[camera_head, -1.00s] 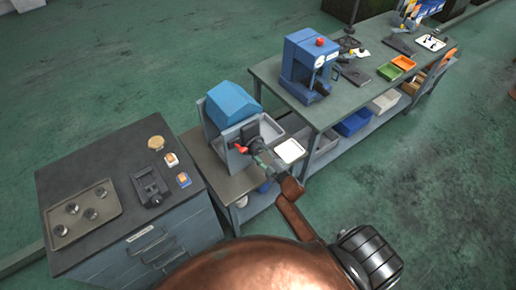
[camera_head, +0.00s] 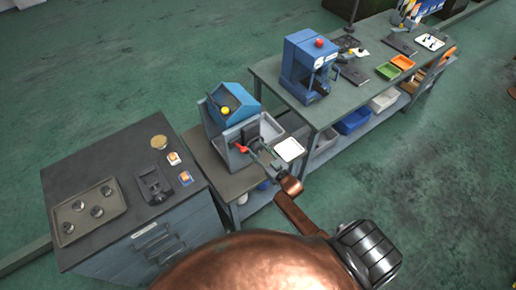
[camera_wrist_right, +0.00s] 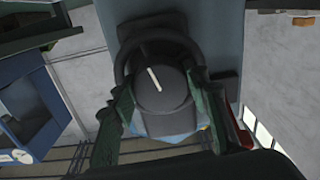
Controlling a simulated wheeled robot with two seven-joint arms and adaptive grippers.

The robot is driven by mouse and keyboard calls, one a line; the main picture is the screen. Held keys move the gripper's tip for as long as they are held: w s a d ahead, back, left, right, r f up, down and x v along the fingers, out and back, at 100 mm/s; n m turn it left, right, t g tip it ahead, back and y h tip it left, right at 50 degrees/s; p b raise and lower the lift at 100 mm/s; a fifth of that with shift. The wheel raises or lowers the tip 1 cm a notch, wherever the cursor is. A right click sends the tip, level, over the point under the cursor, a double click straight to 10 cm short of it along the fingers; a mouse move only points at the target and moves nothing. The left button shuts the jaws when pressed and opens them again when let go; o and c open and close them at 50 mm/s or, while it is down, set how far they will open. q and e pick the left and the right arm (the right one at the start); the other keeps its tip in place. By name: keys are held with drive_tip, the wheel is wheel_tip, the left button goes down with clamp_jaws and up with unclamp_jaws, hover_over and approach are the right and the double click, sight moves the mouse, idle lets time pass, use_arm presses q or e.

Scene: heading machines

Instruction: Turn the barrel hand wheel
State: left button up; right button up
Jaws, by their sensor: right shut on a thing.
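The barrel hand wheel (camera_wrist_right: 165,88) is a dark round wheel with a white line on its hub, seen face-on in the right wrist view. The line tilts slightly from upright. My right gripper (camera_wrist_right: 163,120) has one green finger on each side of the wheel and is shut on it. In the head view my right gripper (camera_head: 262,150) is at the front of the small machine, largely hiding the wheel. The machine's blue barrel (camera_head: 234,101) shows a yellow knob (camera_head: 225,111). A red part (camera_head: 242,149) shows beside the gripper. My left gripper is not in view.
A dark cabinet (camera_head: 110,150) with a tray (camera_head: 117,217) of round parts stands left. A long bench (camera_head: 340,105) with a blue press (camera_head: 304,65) and bins stands behind right. A white tray (camera_head: 289,149) lies close to my right gripper. The right floor is clear.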

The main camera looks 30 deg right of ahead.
drive_tip(key=shift+m, duration=1.1)
drive_tip(key=o, duration=1.2)
drive_tip(key=shift+c, duration=0.2)
drive_tip(key=s+d, duration=0.1)
drive_tip(key=s, duration=1.1)
drive_tip(key=shift+d, duration=0.1)
